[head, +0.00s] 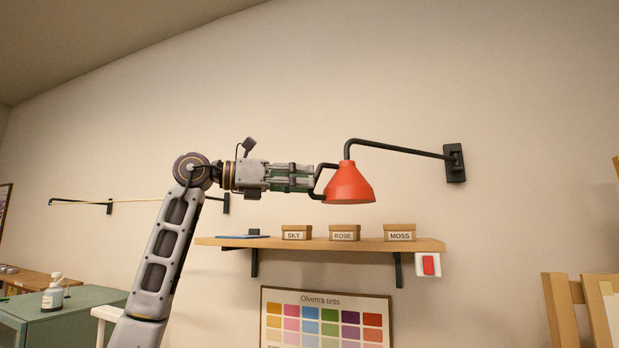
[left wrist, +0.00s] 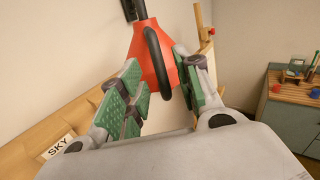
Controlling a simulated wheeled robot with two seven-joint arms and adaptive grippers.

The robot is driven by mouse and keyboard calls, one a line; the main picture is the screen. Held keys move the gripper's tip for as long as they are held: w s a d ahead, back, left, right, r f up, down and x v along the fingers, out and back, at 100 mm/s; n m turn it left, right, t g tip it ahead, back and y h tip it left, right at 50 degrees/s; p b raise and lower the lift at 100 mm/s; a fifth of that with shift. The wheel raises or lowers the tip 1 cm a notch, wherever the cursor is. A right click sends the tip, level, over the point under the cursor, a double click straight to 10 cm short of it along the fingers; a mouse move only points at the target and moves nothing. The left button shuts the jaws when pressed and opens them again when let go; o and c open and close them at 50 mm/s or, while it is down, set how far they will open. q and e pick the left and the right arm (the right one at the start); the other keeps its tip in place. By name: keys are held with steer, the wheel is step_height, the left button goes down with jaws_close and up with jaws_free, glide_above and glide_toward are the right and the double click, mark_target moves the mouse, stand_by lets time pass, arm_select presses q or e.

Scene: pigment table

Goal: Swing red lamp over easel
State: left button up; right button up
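The red lamp (head: 349,184) hangs from a black arm (head: 400,149) that runs right to a wall bracket. A dark loop handle (head: 319,181) is on its left side. My left gripper (head: 311,178) is at this handle, pointing right. In the left wrist view the lamp (left wrist: 151,42) is just ahead, and the handle (left wrist: 158,60) stands between the parted green finger pads. The fingers look open, with gaps beside the handle; contact is unclear. The wooden easel (head: 562,312) is partly in view at the lower right. My right gripper is out of view.
Below the lamp, a wooden shelf (head: 330,243) holds small boxes labelled SKY (head: 297,233), ROSE and MOSS. A red switch (head: 431,265) is under its right end. A colour chart (head: 325,318) hangs below. The wall right of the bracket is clear.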

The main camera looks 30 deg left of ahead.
arm_select(q)
steer(key=shift+x, duration=1.2)
jaws_close()
